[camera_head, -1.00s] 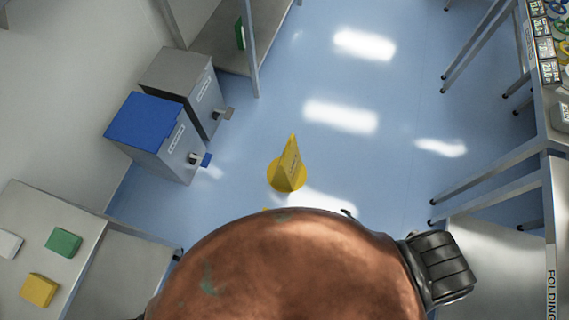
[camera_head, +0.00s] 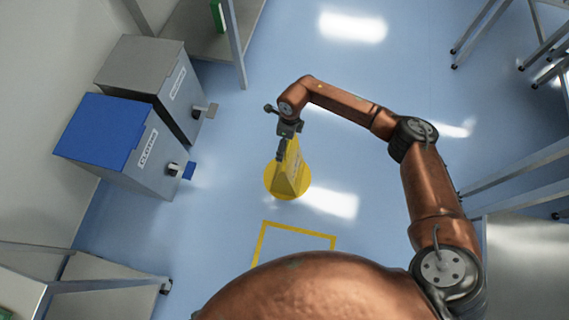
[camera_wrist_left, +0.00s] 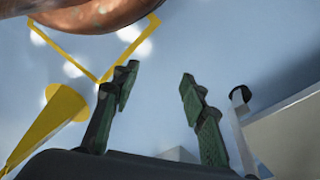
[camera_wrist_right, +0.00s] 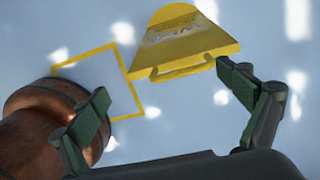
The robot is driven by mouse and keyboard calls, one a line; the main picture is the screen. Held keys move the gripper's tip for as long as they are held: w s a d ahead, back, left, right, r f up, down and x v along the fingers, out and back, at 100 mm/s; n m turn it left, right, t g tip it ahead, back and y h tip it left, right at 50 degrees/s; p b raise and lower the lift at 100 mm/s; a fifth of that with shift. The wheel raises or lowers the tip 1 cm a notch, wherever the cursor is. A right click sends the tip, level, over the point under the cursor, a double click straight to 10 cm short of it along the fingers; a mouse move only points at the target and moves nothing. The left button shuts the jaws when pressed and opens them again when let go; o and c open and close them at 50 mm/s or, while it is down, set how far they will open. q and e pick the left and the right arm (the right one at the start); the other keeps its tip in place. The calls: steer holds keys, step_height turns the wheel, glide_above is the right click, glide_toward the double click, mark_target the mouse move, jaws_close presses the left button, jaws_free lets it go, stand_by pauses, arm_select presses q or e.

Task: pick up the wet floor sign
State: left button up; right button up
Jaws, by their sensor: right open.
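The yellow wet floor sign (camera_head: 294,178) stands on the blue floor in the middle of the head view, on a round yellow patch. My right gripper (camera_head: 281,155) is at the sign's top in the head view, partly overlapping it. In the right wrist view the sign (camera_wrist_right: 190,42) lies just beyond the open, empty fingers (camera_wrist_right: 162,85), with its handle slot facing them and nearer the right finger. My left gripper (camera_wrist_left: 158,74) is open and empty. Part of the yellow sign (camera_wrist_left: 48,122) shows at the left of the left wrist view.
A bin with a blue lid (camera_head: 110,143) and a grey bin (camera_head: 160,88) stand left of the sign. A yellow square outline (camera_head: 298,229) marks the floor in front of my body. Metal tables stand at both sides. Floor around the sign is clear.

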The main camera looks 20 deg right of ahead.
mark_target(288, 147)
steer(key=shift+w+d+f+h, duration=0.1)
steer(key=shift+w+d+h, duration=0.15)
steer(key=shift+d, duration=0.25)
steer(key=shift+w+d+h, duration=0.15)
steer(key=shift+w+d, duration=0.1)
steer(key=shift+d, duration=0.2)
steer(key=shift+w+d+f+n+b, duration=0.1)
steer(key=shift+d+f+n+b, duration=0.1)
steer(key=shift+d+n+b, duration=0.15)
steer(key=shift+f+b, duration=0.4)
steer(key=shift+f, duration=0.45)
steer(key=f+b, duration=0.2)
steer(key=f, duration=0.2)
steer(key=shift+a+f+b, duration=0.2)
steer(key=shift+b, duration=0.2)
steer(key=shift+f, duration=0.3)
arm_select(q)
steer(key=w+d+f+t+h, duration=0.1)
steer(key=w+d+f+t, duration=0.2)
steer(key=w+d+f, duration=0.2)
steer(key=shift+w+d+f+t+h, duration=0.25)
steer(key=shift+w+f+t, duration=0.2)
steer(key=shift+w, duration=0.4)
arm_select(e)
steer(key=c, duration=2.2)
